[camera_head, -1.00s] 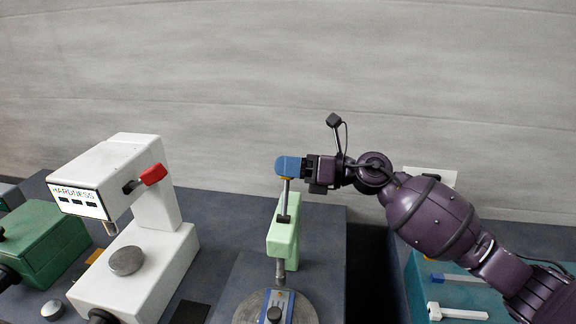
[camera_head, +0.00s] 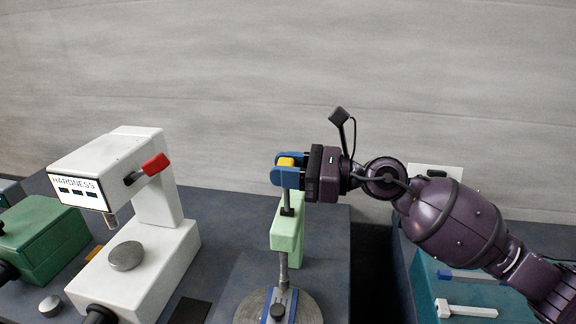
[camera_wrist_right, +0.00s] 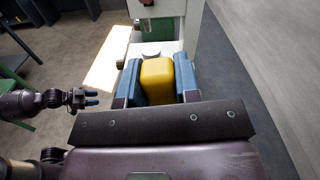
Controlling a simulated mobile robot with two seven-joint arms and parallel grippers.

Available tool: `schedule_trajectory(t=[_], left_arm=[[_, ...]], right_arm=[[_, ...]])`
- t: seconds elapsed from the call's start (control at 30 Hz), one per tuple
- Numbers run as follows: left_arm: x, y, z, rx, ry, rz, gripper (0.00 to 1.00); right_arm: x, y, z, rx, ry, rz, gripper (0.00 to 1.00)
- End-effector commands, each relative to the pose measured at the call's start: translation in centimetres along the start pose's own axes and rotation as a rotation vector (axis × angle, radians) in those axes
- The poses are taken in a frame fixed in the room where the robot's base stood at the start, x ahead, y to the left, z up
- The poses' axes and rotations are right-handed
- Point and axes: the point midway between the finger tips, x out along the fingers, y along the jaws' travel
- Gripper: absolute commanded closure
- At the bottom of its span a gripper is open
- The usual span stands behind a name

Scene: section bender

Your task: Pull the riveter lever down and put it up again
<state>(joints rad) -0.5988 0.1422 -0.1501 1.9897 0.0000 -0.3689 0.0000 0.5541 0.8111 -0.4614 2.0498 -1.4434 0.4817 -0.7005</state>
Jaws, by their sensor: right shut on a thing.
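The riveter's pale green body (camera_head: 288,238) stands upright over a round grey base (camera_head: 305,307) at the lower middle of the head view. Its lever ends in a yellow handle (camera_head: 287,162), raised above the body. My right gripper (camera_head: 284,170) is shut on this handle from the right. In the right wrist view the yellow handle (camera_wrist_right: 158,80) sits between its two blue fingers, which hide the handle's sides. My left gripper (camera_wrist_right: 91,98) shows small at the left of the right wrist view, empty, with its fingertips apart, away from the riveter.
A white hardness tester (camera_head: 150,215) with a red-tipped lever (camera_head: 155,164) stands left of the riveter. A green machine (camera_head: 42,240) is further left. A grey wall is behind.

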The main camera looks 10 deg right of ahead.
Motion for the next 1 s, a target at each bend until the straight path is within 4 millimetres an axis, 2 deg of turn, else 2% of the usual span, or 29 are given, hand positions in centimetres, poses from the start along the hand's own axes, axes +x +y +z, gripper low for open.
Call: schedule_trajectory(t=[0.2,0.5,1.0], left_arm=[[0.3,0.1,0.8,0.0,-0.006,0.001,0.57],[0.6,0.1,1.4,0.0,-0.011,0.001,0.57],[0.5,0.1,1.9,-0.001,-0.018,0.0,0.57]], right_arm=[[0.0,1.9,-0.3,-0.181,0.0,0.0,1.0],[0.0,3.6,-0.7,-0.348,-0.001,0.0,1.0],[0.0,4.3,-0.9,-0.418,0.0,0.0,1.0]])
